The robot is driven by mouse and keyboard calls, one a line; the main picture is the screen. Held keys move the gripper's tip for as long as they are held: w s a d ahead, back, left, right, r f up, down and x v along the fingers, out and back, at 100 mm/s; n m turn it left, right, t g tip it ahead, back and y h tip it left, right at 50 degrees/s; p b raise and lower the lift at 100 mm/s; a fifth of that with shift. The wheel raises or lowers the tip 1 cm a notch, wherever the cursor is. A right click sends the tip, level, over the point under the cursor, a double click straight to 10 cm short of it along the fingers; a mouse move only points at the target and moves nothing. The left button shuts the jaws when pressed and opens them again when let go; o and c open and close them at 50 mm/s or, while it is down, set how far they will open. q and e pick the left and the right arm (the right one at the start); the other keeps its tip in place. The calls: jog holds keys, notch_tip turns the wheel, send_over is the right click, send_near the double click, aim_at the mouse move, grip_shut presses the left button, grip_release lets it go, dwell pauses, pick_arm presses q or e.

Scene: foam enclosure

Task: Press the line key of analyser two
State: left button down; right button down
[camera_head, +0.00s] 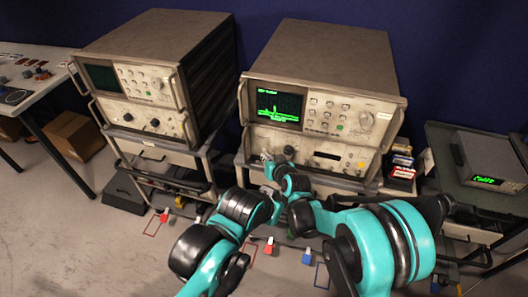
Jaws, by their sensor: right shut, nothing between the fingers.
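Two analysers stand on carts. The right one (322,70) has a lit screen (278,107) with a green trace and text, and a grid of pale keys (322,112) beside it. The left one (150,45) has a dark screen (101,77). I cannot read a number on either, nor tell which key is the line key. My right gripper (267,158) is shut and empty, at the lower left of the right analyser's front panel, below its screen. It hides part of that panel; whether it touches is unclear.
A side table (480,185) at the right bears a grey instrument (492,160) with a green display. Small boxes (402,165) stand beside the right analyser. A bench (32,85) and a cardboard box (75,135) are at the left. Coloured blocks lie on the floor.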

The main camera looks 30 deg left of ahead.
jog(key=shift+w, duration=0.1)
dwell(0.5)
jog(key=shift+w+a, duration=0.1)
jog(key=shift+w, duration=0.25)
jog(key=shift+s+b, duration=0.3)
jog(key=shift+s, duration=0.25)
jog(key=s+d+b, duration=0.1)
jog(key=s, duration=0.5)
jog(key=shift+d, duration=0.2)
